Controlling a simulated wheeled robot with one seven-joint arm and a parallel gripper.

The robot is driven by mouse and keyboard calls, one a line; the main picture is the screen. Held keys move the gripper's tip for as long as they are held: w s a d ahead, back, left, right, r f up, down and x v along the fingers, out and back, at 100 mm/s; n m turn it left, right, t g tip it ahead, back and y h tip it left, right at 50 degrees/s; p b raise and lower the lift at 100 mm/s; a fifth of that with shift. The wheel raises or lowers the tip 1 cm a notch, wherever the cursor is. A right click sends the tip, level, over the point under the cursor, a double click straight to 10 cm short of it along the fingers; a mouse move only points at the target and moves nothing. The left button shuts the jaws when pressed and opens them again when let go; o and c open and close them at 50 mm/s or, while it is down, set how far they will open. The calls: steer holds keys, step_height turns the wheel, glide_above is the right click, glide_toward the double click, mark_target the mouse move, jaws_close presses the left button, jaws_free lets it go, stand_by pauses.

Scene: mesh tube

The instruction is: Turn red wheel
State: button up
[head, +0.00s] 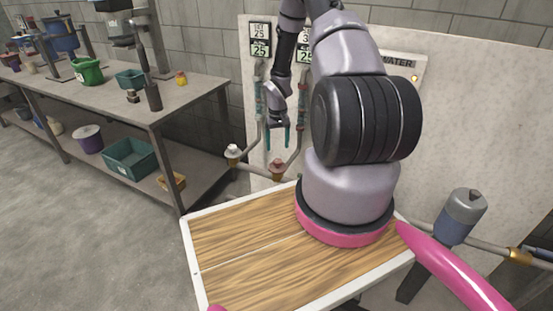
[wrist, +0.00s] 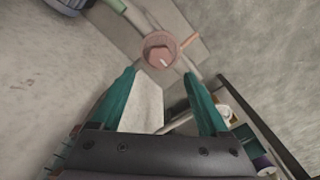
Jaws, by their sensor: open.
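The red wheel (head: 278,168) is a small, dull red knob on a pipe low in front of the pale wall panel, in the head view. In the wrist view the red wheel (wrist: 160,52) lies ahead, just beyond and between the fingertips. My gripper (head: 278,141) points down above the wheel with its two teal fingers apart and nothing between them. In the wrist view my gripper (wrist: 159,76) is likewise open, and a gap seems to remain between the fingertips and the wheel. My arm hides part of the panel.
A white wheel (head: 233,152) is on the pipe left of the red one. Two vertical pipes with displays reading 25 (head: 260,49) rise behind the gripper. A grey workbench (head: 190,88) with tubs stands left. A grey cylindrical device (head: 462,212) is on piping at right.

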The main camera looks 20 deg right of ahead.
mark_target(278, 161)
step_height(278, 161, down, 7)
steer(key=shift+f, duration=0.2)
jaws_close()
